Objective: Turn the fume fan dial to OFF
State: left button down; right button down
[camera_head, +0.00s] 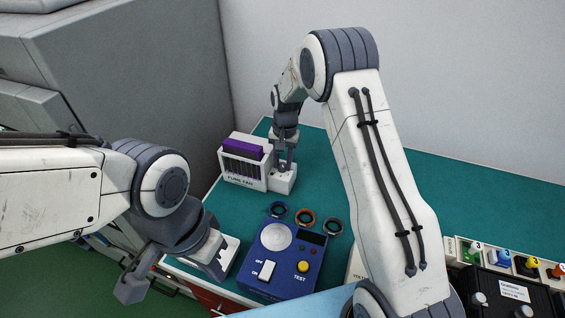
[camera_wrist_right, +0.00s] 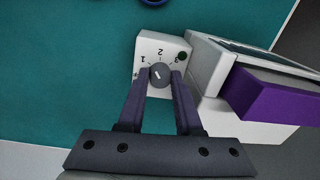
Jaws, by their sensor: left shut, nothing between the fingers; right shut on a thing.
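The fume fan unit (camera_head: 243,174) is a white box with a purple block on top, at the back left of the green bench. Its dial (camera_wrist_right: 160,75) is a grey knob with a short white mark, on a white panel with the numbers 1, 2 and 3 around it. I cannot tell exactly where the mark points, and no OFF label is readable. My right gripper (camera_wrist_right: 159,86) has its fingers on both sides of the knob and is shut on it; in the head view it reaches down to the panel. My left gripper (camera_head: 218,266) is shut and empty, left of the blue box.
A blue control box (camera_head: 285,258) with a switch and a yellow TEST button stands at the front. A black rack (camera_head: 505,290) with coloured parts is at the right. The bench's back middle is clear.

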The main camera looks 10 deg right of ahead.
jog(key=n, duration=0.7)
jog(key=shift+w, duration=0.15)
jog(key=n, duration=0.4)
jog(key=shift+r+b, duration=0.1)
jog(key=shift+b, duration=0.2)
jog(key=shift+n, duration=1.7)
jog(key=c, duration=0.6)
grip_release()
